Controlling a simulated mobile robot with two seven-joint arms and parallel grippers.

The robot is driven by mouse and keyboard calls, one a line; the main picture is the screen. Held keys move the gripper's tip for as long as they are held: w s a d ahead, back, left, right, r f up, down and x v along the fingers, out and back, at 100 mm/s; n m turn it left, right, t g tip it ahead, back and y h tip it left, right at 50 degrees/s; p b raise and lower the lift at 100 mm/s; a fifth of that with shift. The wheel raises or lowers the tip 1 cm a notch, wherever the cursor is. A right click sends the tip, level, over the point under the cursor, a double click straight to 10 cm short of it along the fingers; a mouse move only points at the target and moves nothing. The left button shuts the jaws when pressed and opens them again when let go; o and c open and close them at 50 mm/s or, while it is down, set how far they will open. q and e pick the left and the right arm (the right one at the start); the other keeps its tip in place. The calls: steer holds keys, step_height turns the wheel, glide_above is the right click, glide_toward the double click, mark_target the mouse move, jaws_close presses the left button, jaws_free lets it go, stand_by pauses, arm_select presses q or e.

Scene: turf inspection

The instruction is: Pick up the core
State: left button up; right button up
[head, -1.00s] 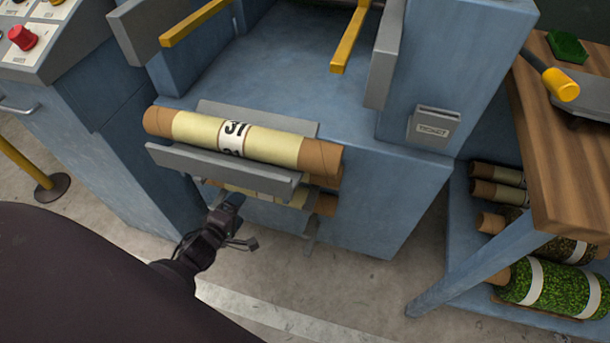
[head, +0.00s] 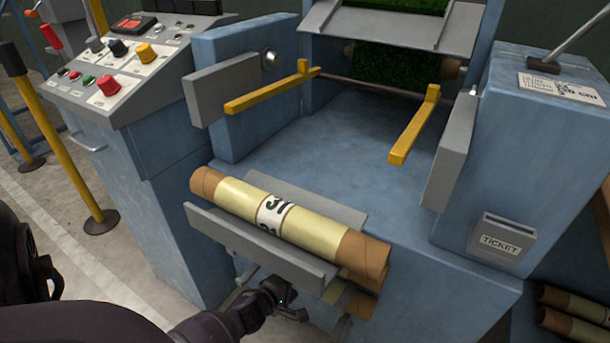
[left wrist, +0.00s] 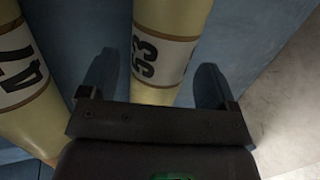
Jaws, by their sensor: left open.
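A cardboard core (head: 230,193) with a pale yellow wrap and a white number label lies in the grey cradle (head: 262,247) on the front of the blue machine. More core ends (head: 360,304) show below it, mostly hidden by the cradle. My left gripper (head: 285,298) is low in front of the machine, under the cradle. In the left wrist view it is open, with a core labelled 53 (left wrist: 168,20) lined up between its fingers; I cannot tell whether they reach around it. A second numbered core (left wrist: 25,95) is at the left there. My right gripper is not in view.
Two yellow arms (head: 272,92) and grey side plates stand above the machine's bed. A control panel (head: 125,65) is at the left, with a yellow post (head: 70,150) before it. A ticket box (head: 500,243) is at the right. More cores (head: 575,315) lie at lower right.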

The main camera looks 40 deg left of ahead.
arm_select(q)
steer(key=x, duration=0.1)
steer(key=b+x, duration=0.1)
steer(key=x, duration=0.1)
steer(key=shift+f, duration=0.35)
steer(key=shift+w+r, duration=0.1)
steer(key=shift+w, duration=0.2)
steer(key=c, duration=1)
